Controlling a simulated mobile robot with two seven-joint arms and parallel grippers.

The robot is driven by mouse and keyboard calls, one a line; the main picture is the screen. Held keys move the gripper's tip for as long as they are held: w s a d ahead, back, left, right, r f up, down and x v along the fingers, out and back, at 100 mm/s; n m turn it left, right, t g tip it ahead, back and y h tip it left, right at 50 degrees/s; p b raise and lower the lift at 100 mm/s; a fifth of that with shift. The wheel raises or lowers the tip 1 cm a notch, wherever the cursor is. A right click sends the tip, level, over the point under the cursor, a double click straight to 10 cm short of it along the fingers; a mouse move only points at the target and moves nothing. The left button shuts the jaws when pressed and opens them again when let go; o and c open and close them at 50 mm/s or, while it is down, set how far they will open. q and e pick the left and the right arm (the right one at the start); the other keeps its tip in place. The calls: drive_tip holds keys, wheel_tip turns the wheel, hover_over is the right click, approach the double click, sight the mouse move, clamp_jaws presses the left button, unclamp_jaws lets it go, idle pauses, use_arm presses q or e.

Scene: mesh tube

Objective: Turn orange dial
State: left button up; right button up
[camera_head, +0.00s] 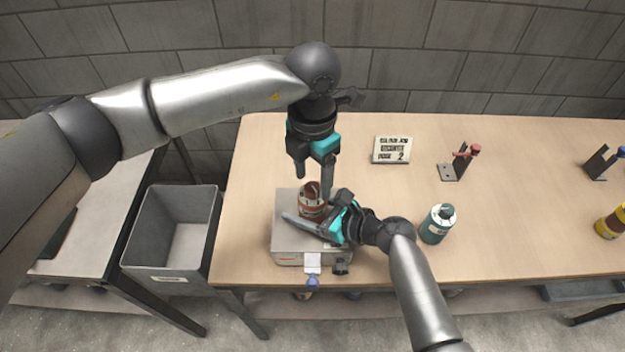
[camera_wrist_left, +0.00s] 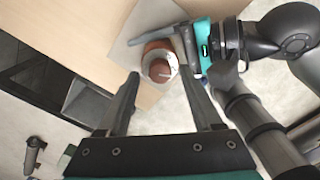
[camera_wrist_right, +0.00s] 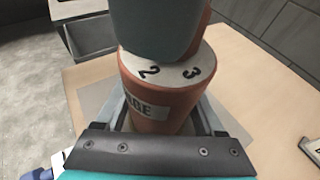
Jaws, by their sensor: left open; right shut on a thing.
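The orange dial is the brown-orange knob on an orange-brown can (camera_head: 308,209), which stands on a low grey metal box (camera_head: 290,247). In the left wrist view the round knob (camera_wrist_left: 159,70) sits inside a white ring. The right wrist view shows the can's body (camera_wrist_right: 150,95) and a white numbered ring (camera_wrist_right: 170,72) with 2 and 3 visible. My right gripper (camera_head: 314,212) is shut on the can body from the right. My left gripper (camera_head: 313,187) points down, open, above and around the knob. A grey finger-like shape covers much of the knob in the right wrist view.
A teal can (camera_head: 437,224) is right of my right arm. A bracket with a red knob (camera_head: 462,160) stands farther back. A grey bin (camera_head: 172,233) is left of the table.

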sight(312, 186)
use_arm(q)
wheel_tip(312, 186, up, 10)
drive_tip(key=shift+r, duration=0.15)
idle(0.3)
use_arm(e)
drive_tip(key=o, duration=1.5)
